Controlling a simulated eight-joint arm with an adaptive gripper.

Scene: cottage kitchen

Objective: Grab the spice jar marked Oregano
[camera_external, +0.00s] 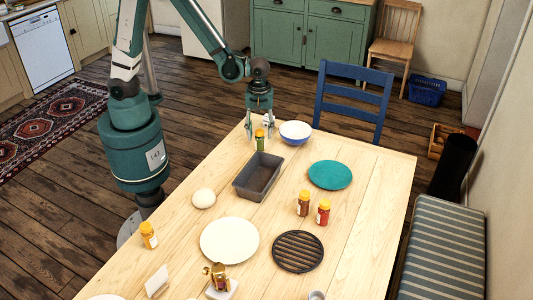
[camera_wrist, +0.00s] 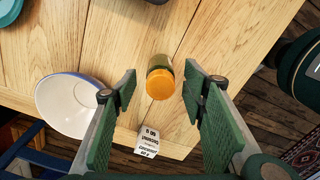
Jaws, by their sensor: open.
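A spice jar with an orange cap and greenish contents (camera_external: 260,143) stands upright at the far end of the table. It shows in the wrist view (camera_wrist: 160,82) from above, cap towards me; I cannot read a label on it. My gripper (camera_external: 260,133) is open above and around this jar, pointing down. In the wrist view my two green fingers (camera_wrist: 160,90) lie on either side of the cap, with a gap on each side. Other spice jars are a brown one (camera_external: 303,204), a red one (camera_external: 323,213) and a yellowish one (camera_external: 148,236); their labels are unreadable.
A blue-rimmed white bowl (camera_external: 295,132) stands close by, right of my gripper. A grey loaf tin (camera_external: 247,187) is just in front of the jar. A small printed white card (camera_wrist: 152,141) is near the table edge. A teal plate (camera_external: 330,174) lies farther right.

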